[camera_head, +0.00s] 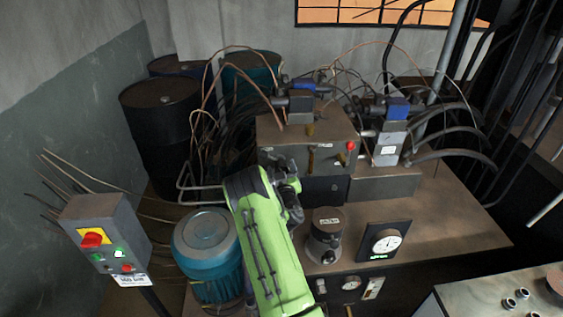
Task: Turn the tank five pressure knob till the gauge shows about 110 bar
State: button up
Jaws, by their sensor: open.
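A round white gauge (386,242) in a dark square panel stands on the brown bench top, right of my arm. Its needle and numbers are too small to read; a small green display (378,257) sits below it. A grey block (308,140) behind carries a red knob (350,146) and a brass-coloured fitting (311,158). I cannot tell which part is the tank five pressure knob. My gripper (293,204) is the dark end beyond my green arm, in front of the block and left of a grey cylinder. It is open, and its fingertips are hard to make out.
A blue motor (207,250) stands left of my arm. A control box (103,236) with red and green buttons is farther left. A grey cylinder (325,236) stands between my arm and the gauge. Copper pipes and black hoses crowd the back. The bench's right part (450,225) is clear.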

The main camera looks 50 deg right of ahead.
jog(key=shift+w+d, duration=0.15)
jog(key=shift+f, duration=0.1)
jog(key=c, duration=1)
jog(key=n+b, duration=0.2)
jog(key=shift+f+n, duration=0.2)
jog(key=shift+n, duration=0.2)
jog(key=shift+c, duration=0.2)
jog(key=n+b, duration=0.1)
jog(key=n, duration=0.1)
jog(key=shift+r+n, duration=0.2)
jog(key=shift+n, duration=0.2)
jog(key=o, duration=1)
jog(key=shift+o, duration=0.2)
jog(key=b+v, duration=1.3)
jog(key=v, duration=0.3)
jog(key=shift+w+r, duration=0.1)
